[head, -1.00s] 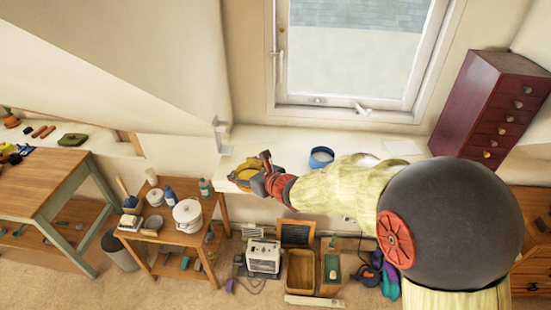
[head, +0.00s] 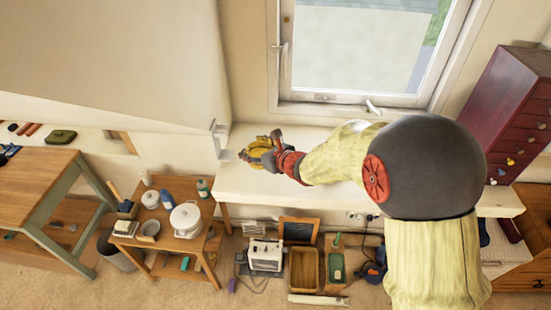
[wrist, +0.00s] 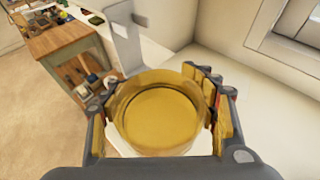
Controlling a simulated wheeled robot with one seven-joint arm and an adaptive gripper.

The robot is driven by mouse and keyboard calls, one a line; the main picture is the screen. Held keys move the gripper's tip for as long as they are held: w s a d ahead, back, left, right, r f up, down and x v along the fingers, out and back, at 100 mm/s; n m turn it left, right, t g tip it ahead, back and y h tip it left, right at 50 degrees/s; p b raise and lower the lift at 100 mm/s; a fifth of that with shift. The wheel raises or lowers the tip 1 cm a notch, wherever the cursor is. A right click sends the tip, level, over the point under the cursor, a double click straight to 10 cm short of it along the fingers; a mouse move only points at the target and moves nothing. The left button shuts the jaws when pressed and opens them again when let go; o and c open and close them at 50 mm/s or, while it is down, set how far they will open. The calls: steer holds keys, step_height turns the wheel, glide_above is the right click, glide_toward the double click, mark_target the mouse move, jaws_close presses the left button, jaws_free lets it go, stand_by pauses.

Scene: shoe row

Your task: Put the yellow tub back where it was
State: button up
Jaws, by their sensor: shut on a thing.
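The yellow tub is round and amber yellow, and it fills the middle of the wrist view (wrist: 160,112). My gripper (wrist: 162,108) is shut on it, with a finger on each side of its wall. In the head view my gripper (head: 268,150) is over the left end of the white sill shelf (head: 240,185). The tub shows there as a small yellow patch (head: 257,153), partly covered by the fingers. I cannot tell whether its base touches the shelf.
A pale upright bracket (head: 217,138) stands at the shelf's left end, close beyond the tub in the wrist view (wrist: 122,38). The window (head: 355,50) is behind. A red drawer cabinet (head: 505,105) stands at the right. The shelf front left of my arm is clear.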

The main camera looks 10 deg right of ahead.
mark_target(264, 146)
steer(key=d, duration=0.1)
steer(key=w+d+f, duration=0.2)
steer(key=shift+d, duration=0.4)
steer(key=d+f, duration=0.1)
steer(key=w+d+f, duration=0.1)
steer(key=f, duration=0.1)
steer(key=w+d+f, duration=0.1)
steer(key=d+f, duration=0.1)
steer(key=shift+f, duration=0.2)
steer(key=shift+d+f, duration=0.15)
steer(key=shift+f, duration=1.55)
steer(key=shift+f, duration=0.2)
steer(key=o, duration=1.3)
steer(key=shift+o, duration=0.4)
steer(key=shift+r, duration=0.1)
